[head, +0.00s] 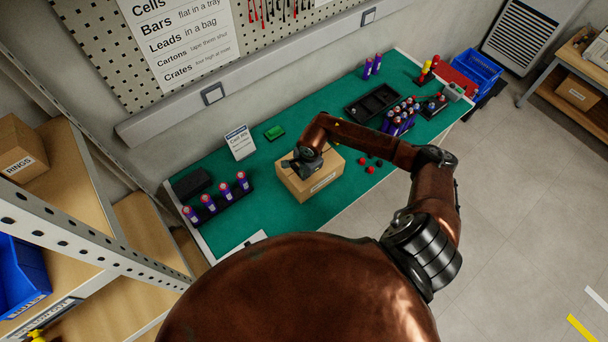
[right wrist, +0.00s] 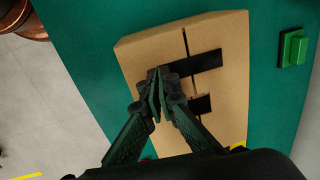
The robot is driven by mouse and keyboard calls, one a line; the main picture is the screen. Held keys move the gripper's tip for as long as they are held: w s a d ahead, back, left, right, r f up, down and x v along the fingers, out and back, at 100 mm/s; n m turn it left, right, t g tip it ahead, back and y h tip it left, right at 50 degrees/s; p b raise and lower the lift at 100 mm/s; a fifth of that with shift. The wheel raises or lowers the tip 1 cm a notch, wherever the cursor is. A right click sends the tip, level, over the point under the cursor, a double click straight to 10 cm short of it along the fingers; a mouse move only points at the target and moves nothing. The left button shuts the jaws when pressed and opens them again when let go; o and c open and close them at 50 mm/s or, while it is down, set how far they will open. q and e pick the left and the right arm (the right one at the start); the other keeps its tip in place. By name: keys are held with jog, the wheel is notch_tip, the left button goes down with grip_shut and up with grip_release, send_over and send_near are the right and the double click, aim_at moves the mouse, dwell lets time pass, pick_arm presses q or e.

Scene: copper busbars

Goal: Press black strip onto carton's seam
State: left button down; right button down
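The closed brown carton (head: 322,181) lies on the green bench mat in the head view, with my right gripper (head: 303,166) over its left part. In the right wrist view the carton (right wrist: 225,35) has a thin dark seam (right wrist: 186,42) along its top. A black strip (right wrist: 205,62) lies across the seam. A second dark patch (right wrist: 201,104) lies below it; I cannot tell whether it is strip or shadow. My right gripper (right wrist: 160,78) has its fingertips together at the strip's left end, seemingly touching it. My left gripper is not in view.
A green block (head: 274,132) lies behind the carton, and a white card (head: 240,143) stands to its left. Several red and black caps (head: 370,163) lie to the right. A cell rack (head: 215,205) stands at left, and a black tray (head: 372,103) at back right.

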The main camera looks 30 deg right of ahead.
jog(key=c, duration=2.7)
grip_release()
jog(key=shift+s+f, duration=0.1)
jog(key=shift+f, duration=0.05)
jog(key=o, duration=0.6)
jog(key=shift+r, duration=0.2)
jog(key=r, duration=0.4)
jog(key=s+r, duration=0.1)
jog(key=r, duration=0.6)
jog(key=shift+s+r, duration=0.25)
jog(key=shift+r, duration=0.05)
